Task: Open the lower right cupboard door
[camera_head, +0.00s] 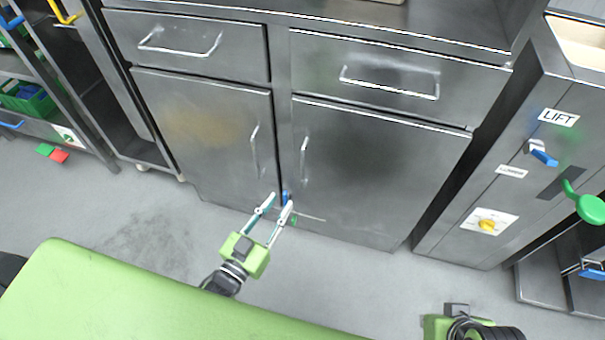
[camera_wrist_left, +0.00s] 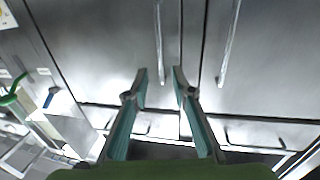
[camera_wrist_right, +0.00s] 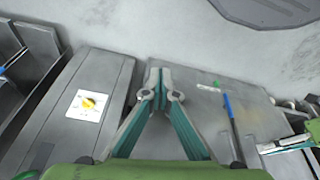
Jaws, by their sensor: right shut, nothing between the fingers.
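The lower right cupboard door (camera_head: 385,165) is a shut steel panel. Its upright bar handle (camera_head: 304,158) is near its left edge. My left gripper (camera_head: 280,203) is open and empty, low in front of the seam between the two doors. In the left wrist view, turned over, the right door's handle (camera_wrist_left: 160,40) lies between the open fingertips (camera_wrist_left: 160,71); I cannot tell whether they touch it. My right gripper is shut and empty, with its fingertips (camera_wrist_right: 161,76) together in the right wrist view. Only its body shows in the head view.
The lower left door (camera_head: 205,135) has its own handle (camera_head: 254,150) close by. Two drawers (camera_head: 190,40) sit above the doors. A steel lift unit (camera_head: 480,215) with a yellow knob (camera_head: 487,225) and green lever stands right. Grey floor lies in front.

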